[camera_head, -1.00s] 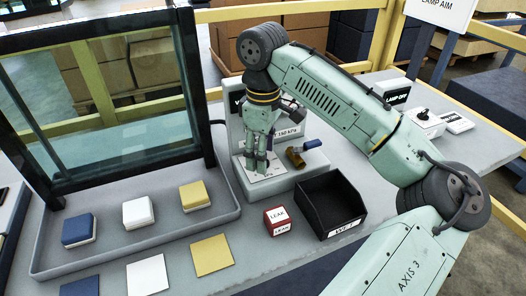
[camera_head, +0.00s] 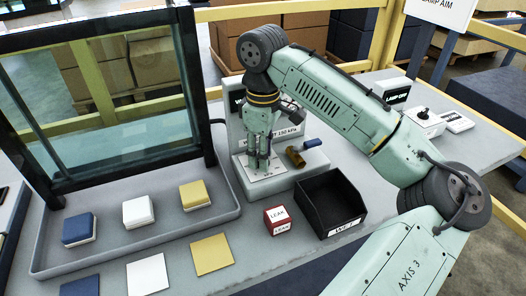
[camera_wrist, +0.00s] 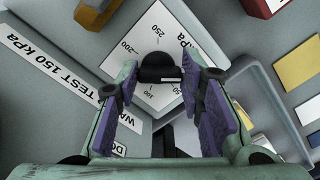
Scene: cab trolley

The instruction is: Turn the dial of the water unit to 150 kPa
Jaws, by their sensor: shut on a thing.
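The water unit (camera_head: 262,196) is a grey block on the bench with an upright back panel. Its label (camera_head: 288,131) reads TEST 150 kPa and also shows in the wrist view (camera_wrist: 45,72). A white scale card (camera_wrist: 140,45) lies on its top, with numbers including 100, 200 and 250. The black dial (camera_wrist: 160,68) stands on this card in the wrist view. My gripper (camera_head: 260,166) points down over the card, shut on the dial between its purple-padded fingers. The fingers hide the dial in the head view. I cannot tell which number the dial points to.
A brass valve (camera_head: 295,157) with a blue handle (camera_head: 313,142) sits close to the right of my gripper. A black bin (camera_head: 334,198) and a red LEAK cube (camera_head: 277,219) stand in front. A glass-framed tray (camera_head: 115,247) with coloured blocks is at left.

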